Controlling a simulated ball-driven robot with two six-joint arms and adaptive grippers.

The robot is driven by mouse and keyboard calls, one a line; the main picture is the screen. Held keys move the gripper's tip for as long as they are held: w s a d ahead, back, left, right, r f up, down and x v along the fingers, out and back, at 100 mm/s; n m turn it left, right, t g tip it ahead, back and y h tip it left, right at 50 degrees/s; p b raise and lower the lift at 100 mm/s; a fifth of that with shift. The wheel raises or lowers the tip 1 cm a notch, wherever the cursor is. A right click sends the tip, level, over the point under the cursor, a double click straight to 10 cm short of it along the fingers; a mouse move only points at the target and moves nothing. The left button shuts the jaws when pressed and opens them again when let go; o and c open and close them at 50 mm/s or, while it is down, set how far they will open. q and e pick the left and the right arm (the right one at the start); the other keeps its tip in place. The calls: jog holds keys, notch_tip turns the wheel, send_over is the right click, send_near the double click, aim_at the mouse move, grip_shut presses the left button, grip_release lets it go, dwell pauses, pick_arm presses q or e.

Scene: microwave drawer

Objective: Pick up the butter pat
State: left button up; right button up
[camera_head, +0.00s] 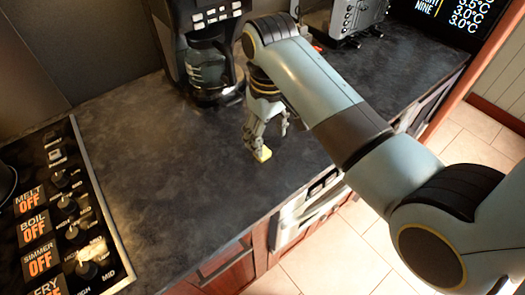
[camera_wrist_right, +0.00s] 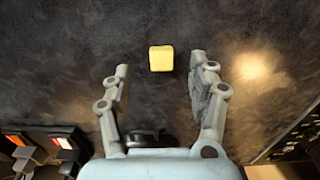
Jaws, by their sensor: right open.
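The butter pat (camera_head: 263,154) is a small yellow block on the dark countertop. My right gripper (camera_head: 268,146) is over it, with its fingers pointing down close to the pat. In the right wrist view the butter pat (camera_wrist_right: 161,58) lies just beyond the fingertips, about midway across the gap. The right gripper (camera_wrist_right: 160,68) is open and empty, with a finger on each side of the gap. My left gripper is not in view.
A black coffee maker (camera_head: 208,60) stands behind the gripper, close to my right arm. A stove panel (camera_head: 62,215) with knobs lies at the left. A toaster-like appliance (camera_head: 357,17) stands at the back right. The countertop (camera_head: 165,165) between stove and pat is clear.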

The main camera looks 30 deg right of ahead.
aim_at(266, 155)
jog(key=shift+w+a+f+p, duration=0.1)
jog(key=shift+f+p, duration=0.5)
jog(key=shift+f, duration=2.5)
jog(key=shift+c, duration=0.2)
jog(key=c, duration=0.9)
